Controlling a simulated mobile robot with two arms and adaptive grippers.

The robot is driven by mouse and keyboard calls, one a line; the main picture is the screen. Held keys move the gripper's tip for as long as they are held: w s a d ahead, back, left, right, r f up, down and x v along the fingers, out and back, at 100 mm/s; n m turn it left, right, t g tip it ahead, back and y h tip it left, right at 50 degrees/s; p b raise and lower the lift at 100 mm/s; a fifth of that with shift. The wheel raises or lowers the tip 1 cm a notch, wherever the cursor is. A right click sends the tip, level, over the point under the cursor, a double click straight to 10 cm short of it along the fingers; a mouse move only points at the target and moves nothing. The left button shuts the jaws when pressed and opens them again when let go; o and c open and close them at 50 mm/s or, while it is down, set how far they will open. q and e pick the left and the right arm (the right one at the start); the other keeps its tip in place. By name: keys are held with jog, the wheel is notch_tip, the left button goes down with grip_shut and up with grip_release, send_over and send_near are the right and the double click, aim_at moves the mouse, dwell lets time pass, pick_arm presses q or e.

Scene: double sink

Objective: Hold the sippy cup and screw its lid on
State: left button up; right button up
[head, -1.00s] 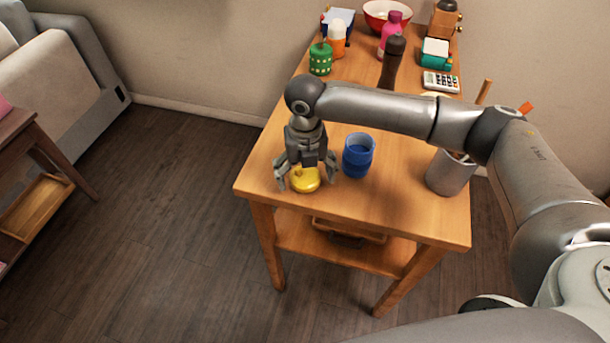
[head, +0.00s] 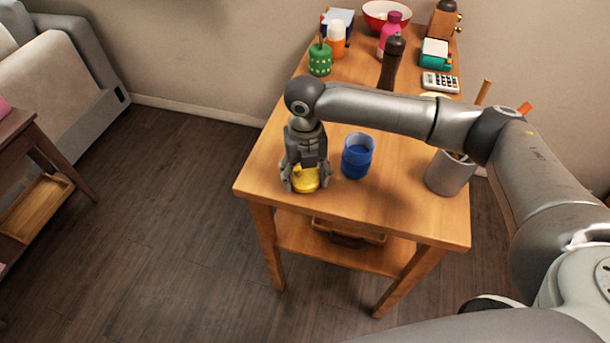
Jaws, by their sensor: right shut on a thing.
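A blue sippy cup (head: 357,157) stands upright and uncovered on the wooden table. A yellow lid (head: 306,180) lies on the table to the left of the cup, near the table's front left corner. My right gripper (head: 306,184) points down over the lid, its fingers shut on the lid's two sides. The lid looks to be at table level, apart from the cup. The fingers hide the lid's edges. My left gripper is not in view.
A grey metal pot (head: 449,174) with utensils stands right of the cup. A dark brown mill (head: 392,62), a pink bottle (head: 391,30), a green holder (head: 320,60), a calculator (head: 440,82) and a red bowl (head: 386,14) stand farther back. The table front right is clear.

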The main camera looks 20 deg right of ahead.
aim_at(307, 177)
jog(key=shift+r, duration=0.5)
jog(key=shift+d+r+b, duration=0.2)
jog(key=shift+r+b, duration=0.3)
jog(key=shift+r, duration=0.75)
pick_arm(q)
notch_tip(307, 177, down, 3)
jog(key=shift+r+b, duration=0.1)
jog(key=shift+b, duration=0.8)
pick_arm(e)
jog(key=s+d+r, duration=0.7)
jog(key=d+r, duration=0.2)
jog(key=d, duration=0.2)
jog(key=shift+d+r, duration=0.25)
jog(key=shift+d, duration=0.15)
